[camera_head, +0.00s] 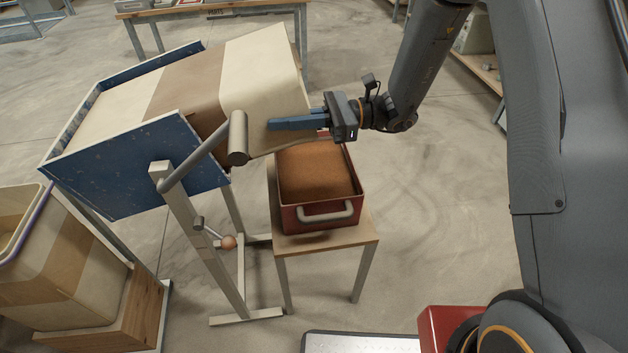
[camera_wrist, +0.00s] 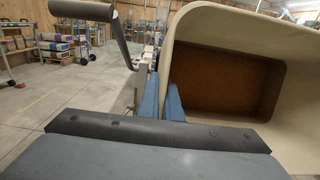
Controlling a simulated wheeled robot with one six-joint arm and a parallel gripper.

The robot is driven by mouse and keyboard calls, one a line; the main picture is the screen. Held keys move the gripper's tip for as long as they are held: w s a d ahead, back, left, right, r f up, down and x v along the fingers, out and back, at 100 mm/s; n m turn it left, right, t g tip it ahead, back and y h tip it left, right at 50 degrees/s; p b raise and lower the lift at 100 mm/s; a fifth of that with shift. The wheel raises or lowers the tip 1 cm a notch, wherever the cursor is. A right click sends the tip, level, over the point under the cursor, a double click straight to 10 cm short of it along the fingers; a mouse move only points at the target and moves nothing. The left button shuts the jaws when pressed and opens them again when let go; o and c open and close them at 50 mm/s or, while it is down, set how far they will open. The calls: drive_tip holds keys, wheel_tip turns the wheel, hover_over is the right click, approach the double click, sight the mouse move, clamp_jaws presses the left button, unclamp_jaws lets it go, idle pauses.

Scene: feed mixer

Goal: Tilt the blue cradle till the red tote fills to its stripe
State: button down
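The blue cradle (camera_head: 140,172) is tilted on its stand and holds a cream bin (camera_head: 262,62) with a brown band. The bin's mouth leans right, over the red tote (camera_head: 288,219). In the wrist view the bin (camera_wrist: 184,28) shows brown feed (camera_wrist: 218,82) deep inside. The tote holds brown feed (camera_head: 318,174) below its rim; I cannot make out the stripe. My gripper (camera_head: 270,124) lies along the bin's near wall at the mouth. In the wrist view its fingers (camera_wrist: 161,92) sit close on either side of the wall edge. No falling feed shows.
The cradle's crank-like bar with its grip (camera_head: 238,138) stands left of my fingertips, apart from them. The tote is on a small wooden stand (camera_head: 330,244). A second banded bin (camera_head: 95,270) stands lower left. Floor right of the stand is clear.

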sight(274, 105)
drive_tip(key=shift+s+a+r, duration=0.1)
drive_tip(key=shift+a+r, duration=0.05)
drive_tip(key=shift+r, duration=0.3)
drive_tip(key=shift+s+a+r, duration=0.1)
drive_tip(key=shift+r, duration=0.35)
drive_tip(key=shift+p, duration=0.3)
drive_tip(key=r+p, duration=0.1)
drive_tip(key=a+r+p, duration=0.1)
drive_tip(key=r, duration=0.1)
drive_tip(key=shift+s, duration=0.1)
drive_tip(key=c, duration=1.9)
unclamp_jaws()
drive_tip(key=shift+f, duration=0.15)
drive_tip(key=b+v, duration=0.3)
drive_tip(key=v, duration=0.4)
drive_tip(key=shift+f, duration=0.1)
drive_tip(key=shift+d, duration=0.4)
